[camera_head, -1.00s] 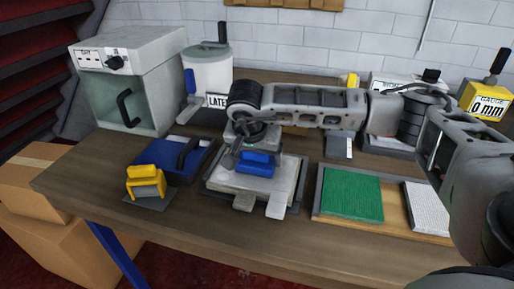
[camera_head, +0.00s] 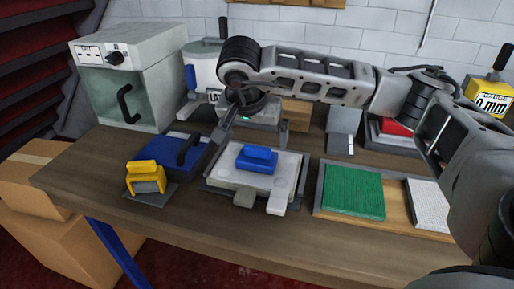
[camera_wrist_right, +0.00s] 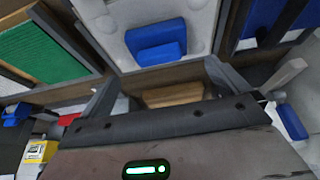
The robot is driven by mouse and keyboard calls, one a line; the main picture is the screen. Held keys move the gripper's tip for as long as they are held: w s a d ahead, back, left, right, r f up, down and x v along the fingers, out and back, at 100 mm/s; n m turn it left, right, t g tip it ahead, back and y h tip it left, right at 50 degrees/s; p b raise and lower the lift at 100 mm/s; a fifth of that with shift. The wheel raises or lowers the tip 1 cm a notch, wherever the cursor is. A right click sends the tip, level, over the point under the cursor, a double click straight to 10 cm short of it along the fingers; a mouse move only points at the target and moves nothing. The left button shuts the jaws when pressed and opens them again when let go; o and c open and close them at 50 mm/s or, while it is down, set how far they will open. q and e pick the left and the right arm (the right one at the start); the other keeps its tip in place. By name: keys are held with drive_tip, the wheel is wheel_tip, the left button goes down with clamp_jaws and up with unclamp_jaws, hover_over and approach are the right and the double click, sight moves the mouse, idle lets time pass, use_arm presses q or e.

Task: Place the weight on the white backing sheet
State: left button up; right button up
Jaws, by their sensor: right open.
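The blue weight (camera_head: 257,157) rests on the white backing sheet (camera_head: 285,180), which lies in a dark tray-like frame. In the right wrist view the weight (camera_wrist_right: 155,43) stands on the pale sheet (camera_wrist_right: 203,18), apart from the fingers. My right gripper (camera_head: 253,134) is open and empty, above and behind the weight. Its spread fingers (camera_wrist_right: 165,88) show in the wrist view, with nothing held between them. My left gripper is in neither view.
A blue pad with a black handle (camera_head: 167,158) and a yellow-handled tool (camera_head: 146,176) lie left. A green mat (camera_head: 353,192) and white pad (camera_head: 428,196) lie right. A grey oven box (camera_head: 135,75) stands back left. My right arm crosses the back of the table.

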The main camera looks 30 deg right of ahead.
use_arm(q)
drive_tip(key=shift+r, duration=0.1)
use_arm(e)
drive_tip(key=v, duration=0.5)
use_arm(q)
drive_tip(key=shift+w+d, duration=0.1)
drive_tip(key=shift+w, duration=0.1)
use_arm(e)
drive_tip(key=shift+f, duration=0.1)
